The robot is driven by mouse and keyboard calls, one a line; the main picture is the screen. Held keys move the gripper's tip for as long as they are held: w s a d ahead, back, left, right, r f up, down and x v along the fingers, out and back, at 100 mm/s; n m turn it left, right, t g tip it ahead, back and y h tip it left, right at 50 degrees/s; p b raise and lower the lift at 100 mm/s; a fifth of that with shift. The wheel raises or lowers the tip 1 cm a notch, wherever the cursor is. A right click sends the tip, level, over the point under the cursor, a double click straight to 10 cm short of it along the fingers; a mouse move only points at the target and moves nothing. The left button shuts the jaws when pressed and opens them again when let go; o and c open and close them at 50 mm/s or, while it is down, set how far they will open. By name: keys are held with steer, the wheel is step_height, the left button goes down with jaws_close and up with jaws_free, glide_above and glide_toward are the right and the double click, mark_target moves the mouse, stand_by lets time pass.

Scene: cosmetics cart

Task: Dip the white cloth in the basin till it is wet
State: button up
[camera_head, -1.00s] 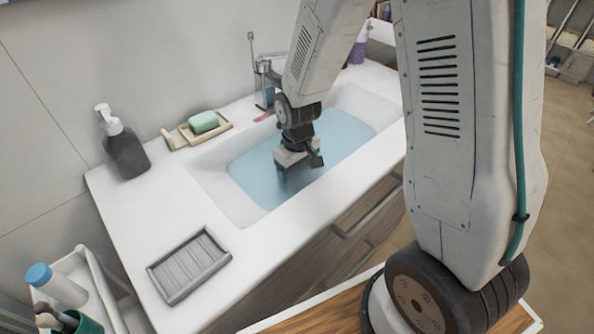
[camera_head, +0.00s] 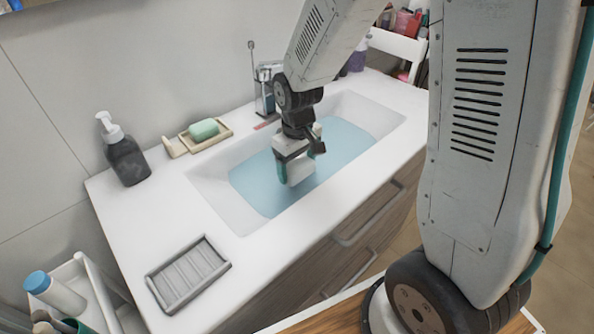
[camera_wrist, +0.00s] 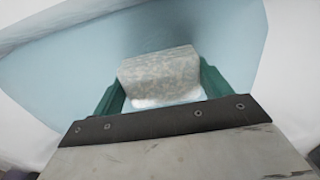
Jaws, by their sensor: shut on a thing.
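The white cloth (camera_head: 300,173) is a small folded block between the fingers of my gripper (camera_head: 297,162). In the wrist view the cloth (camera_wrist: 160,76) looks mottled grey on its face, with a whiter lower edge, and sits between the two green fingers of my gripper (camera_wrist: 162,88). My gripper is shut on it, pointing down over the basin (camera_head: 222,200). The basin holds light blue water (camera_head: 345,140). The cloth shows at or just above the water; I cannot tell whether its lower end touches.
A chrome faucet (camera_head: 265,90) stands behind the basin. Green soap (camera_head: 204,129) in a dish and a dark pump bottle (camera_head: 126,160) stand at the back left. A grey ribbed tray (camera_head: 188,274) lies on the clear front-left counter (camera_head: 150,225).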

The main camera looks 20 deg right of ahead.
mark_target(297, 164)
steer(key=shift+r, duration=4.1)
